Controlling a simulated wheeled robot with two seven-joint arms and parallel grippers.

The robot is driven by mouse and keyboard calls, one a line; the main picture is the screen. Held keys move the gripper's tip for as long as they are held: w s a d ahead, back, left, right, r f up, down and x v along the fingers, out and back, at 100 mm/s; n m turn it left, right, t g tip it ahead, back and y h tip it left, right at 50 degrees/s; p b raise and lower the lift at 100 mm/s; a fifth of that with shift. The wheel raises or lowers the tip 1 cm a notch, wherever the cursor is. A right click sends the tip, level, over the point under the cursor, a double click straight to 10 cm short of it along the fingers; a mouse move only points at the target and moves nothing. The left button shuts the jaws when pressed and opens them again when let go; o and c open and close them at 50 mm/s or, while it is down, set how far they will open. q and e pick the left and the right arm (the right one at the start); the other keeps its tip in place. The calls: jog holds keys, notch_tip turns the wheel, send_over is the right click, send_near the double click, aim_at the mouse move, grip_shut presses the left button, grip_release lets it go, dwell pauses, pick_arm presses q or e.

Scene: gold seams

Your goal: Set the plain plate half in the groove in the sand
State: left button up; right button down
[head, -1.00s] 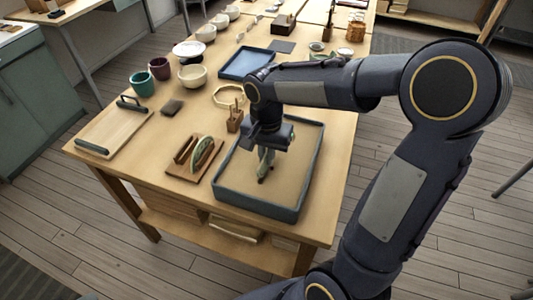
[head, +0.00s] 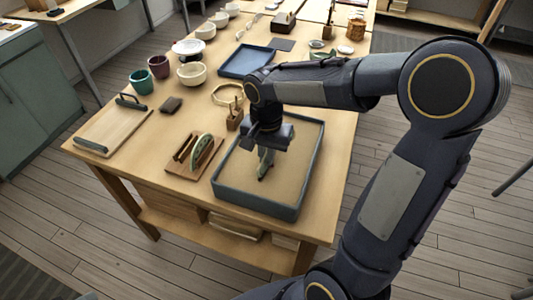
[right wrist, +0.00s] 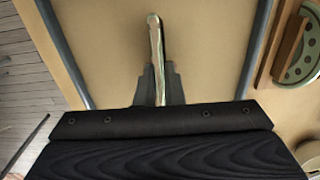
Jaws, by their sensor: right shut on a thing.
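My right gripper (head: 266,150) is over the sand tray (head: 253,207) and is shut on the plain plate half (head: 264,168). The plate half is pale green and hangs upright below the fingers. In the right wrist view, the plate half (right wrist: 156,45) shows edge-on as a thin strip between the two fingers (right wrist: 159,85). The sand (right wrist: 207,55) around it looks smooth. I cannot make out the groove, and I cannot tell whether the lower edge touches the sand. My left gripper is not in view.
A dotted green plate half (head: 203,148) stands in a wooden rack (head: 183,168) left of the tray. A wooden holder (head: 233,120) is close behind the tray's left side. A board with handles (head: 113,127), cups and bowls stand farther left and back.

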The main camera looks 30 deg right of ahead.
jog(key=shift+f+b, duration=0.6)
jog(key=shift+f, duration=0.15)
dwell(0.8)
jog(key=c, duration=1)
grip_release()
jog(key=shift+r+p, duration=2.6)
jog(key=shift+r, duration=0.45)
